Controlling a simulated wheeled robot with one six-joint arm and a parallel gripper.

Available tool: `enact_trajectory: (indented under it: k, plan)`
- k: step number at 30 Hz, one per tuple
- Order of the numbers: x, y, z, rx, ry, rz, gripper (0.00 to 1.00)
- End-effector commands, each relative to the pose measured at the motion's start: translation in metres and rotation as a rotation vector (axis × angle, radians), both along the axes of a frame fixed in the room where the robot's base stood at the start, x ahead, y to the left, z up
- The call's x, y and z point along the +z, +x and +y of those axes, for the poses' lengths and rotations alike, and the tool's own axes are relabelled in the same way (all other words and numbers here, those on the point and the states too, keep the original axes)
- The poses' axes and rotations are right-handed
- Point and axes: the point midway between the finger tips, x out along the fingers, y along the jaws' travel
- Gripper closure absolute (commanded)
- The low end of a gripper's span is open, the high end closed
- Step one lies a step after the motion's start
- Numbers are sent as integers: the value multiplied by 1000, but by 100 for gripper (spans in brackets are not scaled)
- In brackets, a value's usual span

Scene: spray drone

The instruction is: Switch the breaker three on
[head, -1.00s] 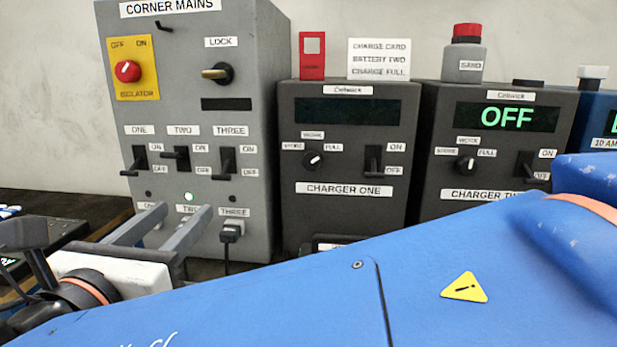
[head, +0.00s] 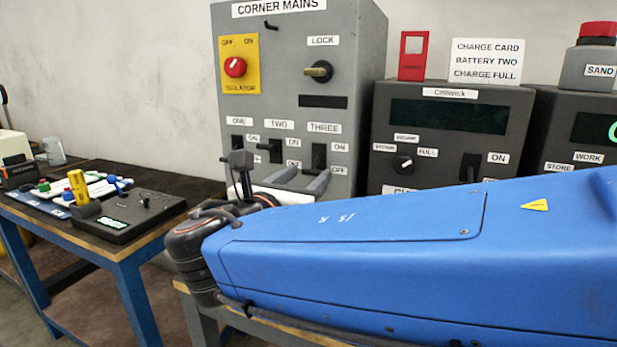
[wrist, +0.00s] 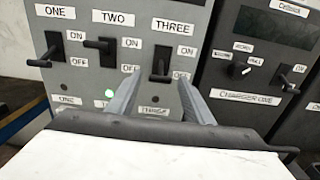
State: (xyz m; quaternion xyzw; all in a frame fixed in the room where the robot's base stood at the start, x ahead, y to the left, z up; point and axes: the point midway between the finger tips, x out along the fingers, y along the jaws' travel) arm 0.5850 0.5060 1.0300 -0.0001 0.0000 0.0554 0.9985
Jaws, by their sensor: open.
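The grey corner mains box (head: 350,60) stands against the wall. Breaker three (head: 319,155) is a black switch at the right of its row of three. In the wrist view, breaker three (wrist: 163,60) has its lever tilted down towards the OFF label. My gripper (head: 306,176) is open in front of the box, just below breaker three. In the wrist view my gripper (wrist: 161,82) has one grey finger on each side of the lever, with gaps visible; how far the lever reaches between them I cannot tell.
Breaker one (wrist: 52,48) has its lever low; breaker two (wrist: 107,50) has its lever higher. A green lamp (wrist: 109,93) glows below breaker two. The yellow isolator plate (head: 239,80) and lock switch (head: 318,71) are above. Charger one (head: 445,140) stands close on the right.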

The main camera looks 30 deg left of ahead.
Motion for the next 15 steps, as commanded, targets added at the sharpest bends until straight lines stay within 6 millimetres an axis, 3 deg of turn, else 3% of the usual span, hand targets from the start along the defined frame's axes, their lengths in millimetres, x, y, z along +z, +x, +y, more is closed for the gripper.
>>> enact_trajectory:
  k: [8,13,15]
  plan:
    - [0,2,0,0,0,0,53]
    - [0,2,0,0,0,0,89]
    - [0,2,0,0,0,0,94]
